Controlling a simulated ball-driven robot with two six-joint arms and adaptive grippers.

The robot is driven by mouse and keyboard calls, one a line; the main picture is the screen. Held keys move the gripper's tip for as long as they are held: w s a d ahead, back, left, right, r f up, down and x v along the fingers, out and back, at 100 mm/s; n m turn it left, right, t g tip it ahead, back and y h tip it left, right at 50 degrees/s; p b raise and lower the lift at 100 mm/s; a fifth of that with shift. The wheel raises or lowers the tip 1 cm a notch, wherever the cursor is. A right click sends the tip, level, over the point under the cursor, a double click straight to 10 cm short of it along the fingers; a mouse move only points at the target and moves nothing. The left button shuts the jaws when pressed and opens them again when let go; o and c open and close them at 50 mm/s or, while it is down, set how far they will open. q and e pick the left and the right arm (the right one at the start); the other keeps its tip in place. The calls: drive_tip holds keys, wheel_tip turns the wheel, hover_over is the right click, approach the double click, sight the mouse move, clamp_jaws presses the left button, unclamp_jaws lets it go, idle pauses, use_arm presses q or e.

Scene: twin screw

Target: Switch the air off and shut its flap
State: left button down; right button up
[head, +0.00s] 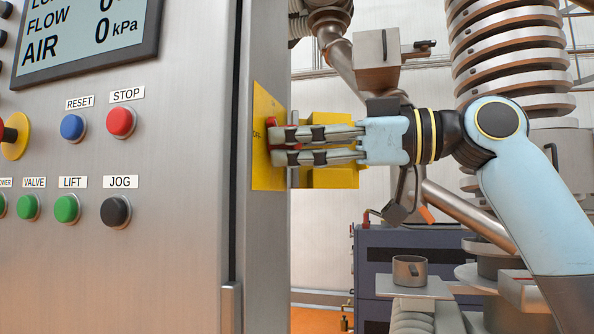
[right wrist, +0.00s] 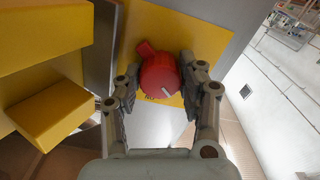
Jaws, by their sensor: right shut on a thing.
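In the head view only a sliver of the knob (head: 271,122) shows behind my fingers. My right gripper (head: 280,145) is shut on the knob, one finger on each side in the right wrist view (right wrist: 160,95). A yellow boxy part (head: 335,178), which looks like the flap, stands out from the cabinet side behind the fingers, clear of the knob. The display (head: 85,35) reads AIR 0 kPa and FLOW 0. My left gripper is not in view.
The cabinet front (head: 170,270) carries a red STOP button (head: 121,122), a blue RESET button (head: 72,127), a black JOG button (head: 116,211) and green buttons. A dark blue cabinet (head: 385,255) stands behind at lower right. Yellow surfaces (right wrist: 50,115) crowd the left of the right wrist view.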

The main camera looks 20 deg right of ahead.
sight(299, 144)
drive_tip(key=n+b, duration=0.2)
drive_tip(key=n, duration=0.1)
drive_tip(key=shift+n+b, duration=0.3)
drive_tip(key=shift+b, duration=0.1)
drive_tip(key=shift+r+n+b, duration=0.1)
drive_tip(key=shift+n+b, duration=1)
drive_tip(key=shift+n, duration=0.8)
drive_tip(key=o, duration=1.2)
drive_tip(key=shift+d, duration=0.1)
drive_tip(key=v, duration=0.5)
drive_tip(key=shift+s+d, duration=0.1)
drive_tip(key=shift+d, duration=0.1)
drive_tip(key=shift+v, duration=1)
